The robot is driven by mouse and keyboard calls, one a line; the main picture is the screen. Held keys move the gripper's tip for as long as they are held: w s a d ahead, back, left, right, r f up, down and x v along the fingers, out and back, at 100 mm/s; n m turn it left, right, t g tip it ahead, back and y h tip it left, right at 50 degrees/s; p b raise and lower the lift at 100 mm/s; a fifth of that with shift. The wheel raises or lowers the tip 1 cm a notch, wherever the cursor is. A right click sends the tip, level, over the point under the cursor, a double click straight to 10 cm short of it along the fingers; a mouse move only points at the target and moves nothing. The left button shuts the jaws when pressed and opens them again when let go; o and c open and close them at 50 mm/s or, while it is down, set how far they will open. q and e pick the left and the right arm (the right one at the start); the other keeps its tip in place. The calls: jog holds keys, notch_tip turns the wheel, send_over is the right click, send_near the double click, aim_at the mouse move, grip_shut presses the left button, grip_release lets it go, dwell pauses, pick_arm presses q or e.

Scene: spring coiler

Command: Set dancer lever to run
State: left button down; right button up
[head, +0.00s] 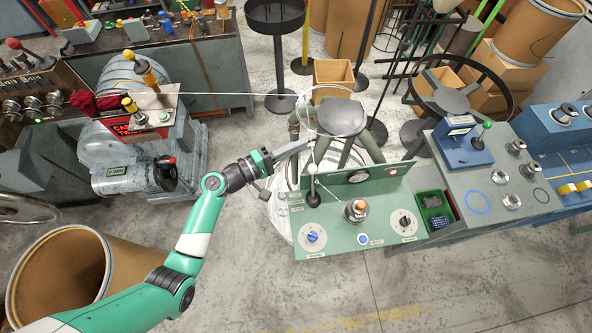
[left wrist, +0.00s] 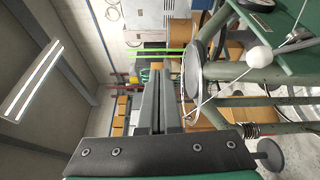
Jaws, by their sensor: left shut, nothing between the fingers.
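A green control panel (head: 335,225) stands at the centre of the head view. A thin lever with a white ball (head: 312,169) rises at its back left edge, and a black ball knob (head: 313,199) sits just below it. I cannot tell for sure which is the dancer lever. The white ball also shows at the upper right of the left wrist view (left wrist: 259,54). My left gripper (head: 304,145) is shut and empty, just behind and above the white ball, apart from it. Its shut fingers show in the left wrist view (left wrist: 160,78). My right gripper is not in view.
A thin wire runs from the grey machine (head: 140,140) to a ring near the round-topped stand (head: 341,117). An orange-topped knob (head: 358,208) and dials sit on the panel. A blue box (head: 463,145) stands on the right. The floor in front is clear.

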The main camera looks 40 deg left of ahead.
pick_arm(q)
jog(key=s+a+f+n+y+b, duration=0.1)
jog(key=s+a+f+b, duration=0.1)
jog(key=f, duration=0.5)
jog(key=s+a+f+n+y+b, duration=0.1)
jog(key=s+a+f+b, duration=0.1)
jog(key=f, duration=0.5)
jog(key=shift+s+a+n+b, duration=0.35)
jog(key=shift+a+n+b, duration=0.05)
jog(key=shift+a, duration=0.35)
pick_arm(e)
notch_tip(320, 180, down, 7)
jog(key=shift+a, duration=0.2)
pick_arm(q)
jog(key=shift+f, duration=0.1)
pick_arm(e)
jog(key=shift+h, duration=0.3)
